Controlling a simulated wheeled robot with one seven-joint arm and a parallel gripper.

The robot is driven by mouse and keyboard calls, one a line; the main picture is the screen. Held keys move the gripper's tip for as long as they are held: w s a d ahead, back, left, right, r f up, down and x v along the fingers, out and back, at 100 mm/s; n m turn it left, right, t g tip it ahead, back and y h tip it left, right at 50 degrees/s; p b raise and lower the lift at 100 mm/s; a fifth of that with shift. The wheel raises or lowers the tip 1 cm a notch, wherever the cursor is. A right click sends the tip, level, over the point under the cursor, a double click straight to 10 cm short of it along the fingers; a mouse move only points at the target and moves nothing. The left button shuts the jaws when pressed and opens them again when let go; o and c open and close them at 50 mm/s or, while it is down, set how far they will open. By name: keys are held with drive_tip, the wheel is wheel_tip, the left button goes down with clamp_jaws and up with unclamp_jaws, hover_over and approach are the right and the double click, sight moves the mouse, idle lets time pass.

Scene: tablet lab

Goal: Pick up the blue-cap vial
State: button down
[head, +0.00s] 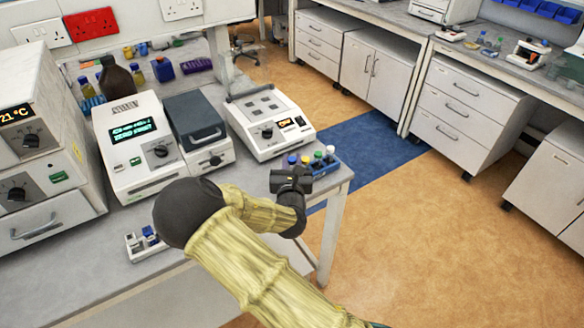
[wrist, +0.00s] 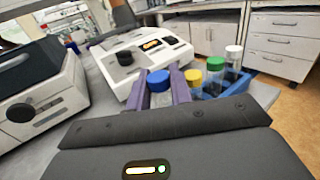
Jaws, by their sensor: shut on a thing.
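The blue-cap vial (wrist: 158,81) stands between the two fingers of my gripper (wrist: 159,88) in the wrist view, with a finger against each side. Its blue cap (head: 292,158) also shows in the head view, just above my gripper (head: 290,172). My gripper is shut on this vial. The vial's lower part is hidden, so I cannot tell whether it still sits in the blue rack (wrist: 238,82). Vials with a yellow cap (wrist: 194,76), a green cap (wrist: 215,63) and a white cap (wrist: 234,50) stand beside it to the right.
A white balance-like device (head: 268,125) stands close behind the rack. A grey-lidded device (head: 200,125) and a white device with a lit display (head: 138,135) stand to its left. The bench's right edge (head: 340,178) is close to the rack, with open floor beyond.

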sight(292, 159)
wheel_tip(292, 159, up, 8)
drive_tip(key=shift+f, duration=0.1)
idle(0.8)
